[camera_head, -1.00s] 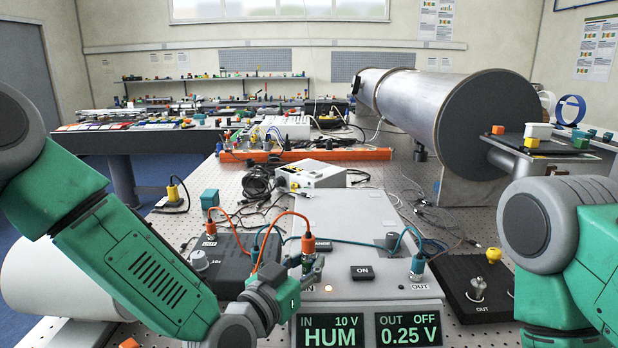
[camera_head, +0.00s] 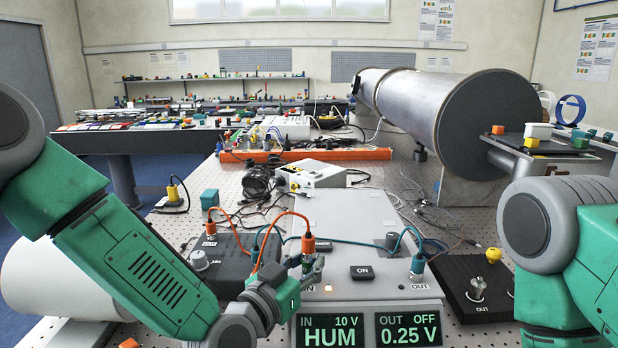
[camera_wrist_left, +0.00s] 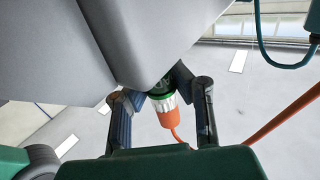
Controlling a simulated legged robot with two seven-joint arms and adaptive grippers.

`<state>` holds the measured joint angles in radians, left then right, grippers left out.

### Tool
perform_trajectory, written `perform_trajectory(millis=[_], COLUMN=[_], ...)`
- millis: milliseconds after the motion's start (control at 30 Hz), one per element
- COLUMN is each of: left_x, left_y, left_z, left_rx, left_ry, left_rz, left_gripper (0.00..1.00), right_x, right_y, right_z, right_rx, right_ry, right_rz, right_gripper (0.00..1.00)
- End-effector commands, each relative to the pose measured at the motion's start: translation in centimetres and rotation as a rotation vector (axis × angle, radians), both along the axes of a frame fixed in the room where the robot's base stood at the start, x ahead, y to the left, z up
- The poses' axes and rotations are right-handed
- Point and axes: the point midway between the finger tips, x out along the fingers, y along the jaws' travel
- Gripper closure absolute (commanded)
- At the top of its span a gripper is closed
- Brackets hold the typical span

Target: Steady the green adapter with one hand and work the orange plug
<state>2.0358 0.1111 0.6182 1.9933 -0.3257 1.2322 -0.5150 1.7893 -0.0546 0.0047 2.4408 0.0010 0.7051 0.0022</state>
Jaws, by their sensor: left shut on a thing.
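The orange plug (camera_head: 308,243) stands upright at the front left of the grey instrument's top, with an orange cable arching from it to the left. The green adapter (camera_head: 308,264) is directly below the plug and partly hidden by my gripper. My left gripper (camera_head: 306,272) is shut on the green adapter, reaching in from the left. In the left wrist view the adapter (camera_wrist_left: 162,101) sits between the two fingers, with a metal ring and the orange plug (camera_wrist_left: 168,119) on its end. My right arm shows at the right edge, but its gripper is out of view.
The grey instrument (camera_head: 350,220) has lit displays (camera_head: 368,331) reading HUM and 0.25 V. An ON button (camera_head: 362,272) and a teal-cabled OUT connector (camera_head: 417,268) are to the right. Dark boxes (camera_head: 478,288) flank the instrument. Loose cables lie behind.

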Motion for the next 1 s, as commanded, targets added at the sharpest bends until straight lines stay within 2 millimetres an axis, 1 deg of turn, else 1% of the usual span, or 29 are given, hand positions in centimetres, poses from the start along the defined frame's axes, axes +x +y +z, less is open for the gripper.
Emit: perform_trajectory(millis=[467,500,533,567,867,1000], left_x=[-0.08,-0.08,-0.08,-0.08,-0.07,-0.88], left_y=[-0.01,-0.01,-0.01,-0.01,0.02,0.60], left_z=[-0.15,-0.15,-0.15,-0.15,-0.05,-0.07], left_rx=[0.001,0.001,0.001,0.001,0.001,0.001], left_ry=[0.004,0.004,0.004,0.004,0.001,0.002], left_rz=[-0.001,-0.001,-0.001,-0.001,0.000,-0.001], left_gripper=[1.00,0.77,0.66,0.59,0.59,0.59], right_x=[0.00,0.00,0.00,-0.10,-0.22,-0.21], right_y=[0.00,0.00,0.00,-0.01,0.00,0.00], right_z=[-0.01,-0.01,-0.01,0.03,0.06,0.07], right_rx=[0.000,0.000,0.000,0.000,0.000,0.000], right_ry=[0.000,0.000,0.000,-0.002,-0.003,-0.003], right_rz=[0.000,0.000,0.000,0.000,0.000,0.000], right_gripper=[0.59,0.59,0.59,0.59,0.59,0.59])
